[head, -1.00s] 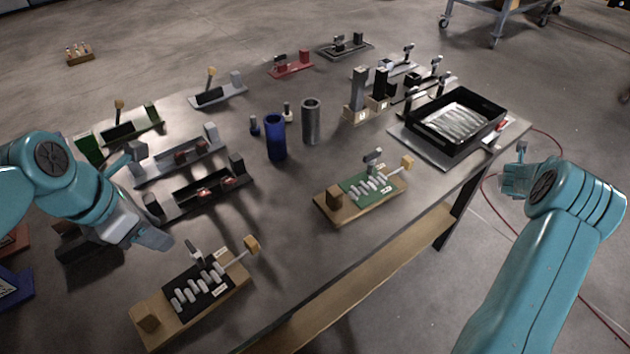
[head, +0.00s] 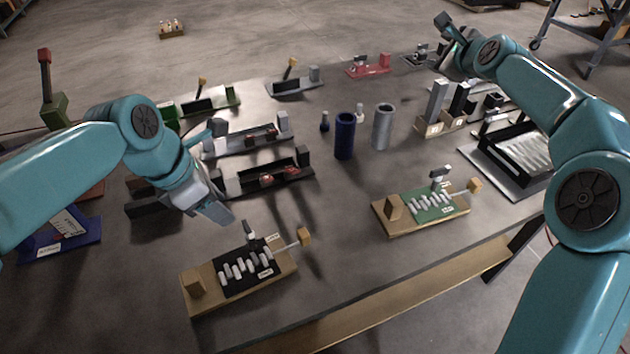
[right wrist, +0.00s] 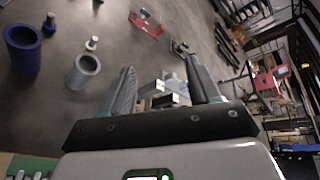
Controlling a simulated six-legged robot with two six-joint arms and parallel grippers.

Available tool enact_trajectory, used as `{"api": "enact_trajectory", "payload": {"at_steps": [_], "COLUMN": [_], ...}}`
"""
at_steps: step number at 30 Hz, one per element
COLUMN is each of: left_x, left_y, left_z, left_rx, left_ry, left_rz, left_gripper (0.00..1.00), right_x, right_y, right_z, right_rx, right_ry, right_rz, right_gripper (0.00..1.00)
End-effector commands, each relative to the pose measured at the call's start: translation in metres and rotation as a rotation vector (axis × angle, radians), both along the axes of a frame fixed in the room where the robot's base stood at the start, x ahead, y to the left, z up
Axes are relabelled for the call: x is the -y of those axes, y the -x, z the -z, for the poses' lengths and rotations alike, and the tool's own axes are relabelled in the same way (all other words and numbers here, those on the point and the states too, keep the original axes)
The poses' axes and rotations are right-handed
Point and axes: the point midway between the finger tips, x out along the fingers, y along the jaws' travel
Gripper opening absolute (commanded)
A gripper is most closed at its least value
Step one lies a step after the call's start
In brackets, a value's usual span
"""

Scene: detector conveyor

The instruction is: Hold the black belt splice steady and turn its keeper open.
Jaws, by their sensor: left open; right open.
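The black belt splice (head: 245,271) lies on a wooden base (head: 196,286) near the table's front edge, with a row of pale pins across it. A small upright grey-and-black lever (head: 250,234) stands at its back. A thin rod runs from its right side to a wooden knob (head: 304,237). My left gripper (head: 222,213) is open, above and behind the splice, apart from it. My right gripper (head: 446,24) is raised over the far right of the table; in the right wrist view it (right wrist: 163,88) is open with nothing held between its fingers.
A similar green splice (head: 433,206) on a wooden base sits to the right. Blue (head: 345,136) and grey (head: 382,127) cylinders stand mid-table. A black tray (head: 490,160) is at the right, partly behind my right arm. The table between the two splices is clear.

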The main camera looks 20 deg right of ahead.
Motion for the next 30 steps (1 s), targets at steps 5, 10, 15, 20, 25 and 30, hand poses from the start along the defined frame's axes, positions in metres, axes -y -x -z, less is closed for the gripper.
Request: {"api": "enact_trajectory", "payload": {"at_steps": [5,10,15,20,25,30], "left_x": [0.0,0.0,0.0,0.0,0.0,0.0], "left_y": [0.0,0.0,0.0,0.0,0.0,0.0], "left_z": [0.0,0.0,0.0,0.0,0.0,0.0], "left_rx": [0.0,0.0,0.0,0.0,0.0,0.0], "left_ry": [0.0,0.0,0.0,0.0,0.0,0.0], "left_rz": [0.0,0.0,0.0,0.0,0.0,0.0], "left_gripper": [0.43,0.43,0.43,0.43,0.43,0.43], "right_x": [-0.117,-0.215,-0.294,-0.333,-0.346,-0.347], "right_y": [-0.002,0.029,0.088,0.142,0.173,0.178], "right_z": [0.031,0.075,0.109,0.124,0.129,0.144], "right_rx": [-0.223,-0.495,-0.796,-1.035,-1.17,-1.196], "right_ry": [0.026,0.073,0.183,0.312,0.397,0.411], "right_rz": [-0.257,-0.482,-0.677,-0.785,-0.821,-0.825], "right_gripper": [0.62,0.62,0.62,0.62,0.62,0.62]}}
